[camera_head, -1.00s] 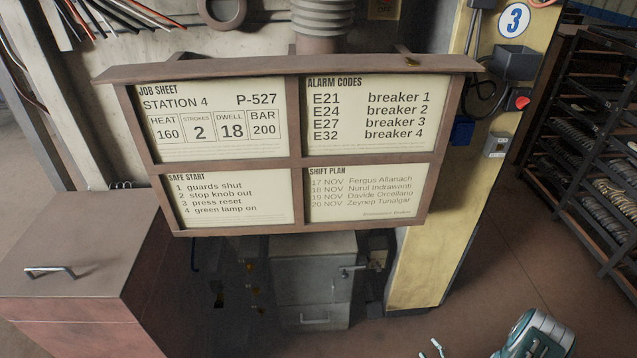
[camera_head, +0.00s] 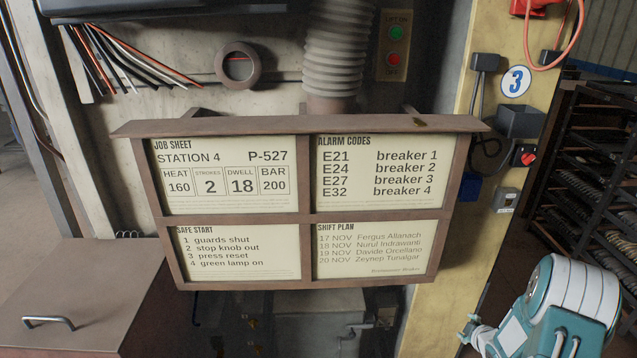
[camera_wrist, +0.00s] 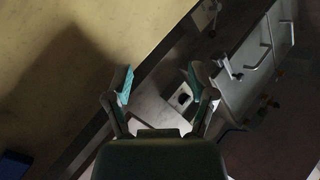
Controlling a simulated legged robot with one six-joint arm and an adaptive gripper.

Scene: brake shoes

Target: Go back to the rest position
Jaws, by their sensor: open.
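My gripper (camera_wrist: 161,88) is open in the wrist view, with its two teal-padded fingers apart and nothing between them. Beyond the fingers lie a grey cabinet (camera_wrist: 243,88) with handles and a yellow post surface (camera_wrist: 75,50). In the head view my white and teal arm is at the lower right, in front of the foot of the yellow post (camera_head: 437,250). Only a small part of the gripper end shows there, at the lower edge.
A framed notice board (camera_head: 308,221) fills the middle of the head view. A brown box (camera_head: 85,290) with a handle stands at the lower left. A dark rack (camera_head: 590,150) of brake shoes stands at the right. Floor shows between post and rack.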

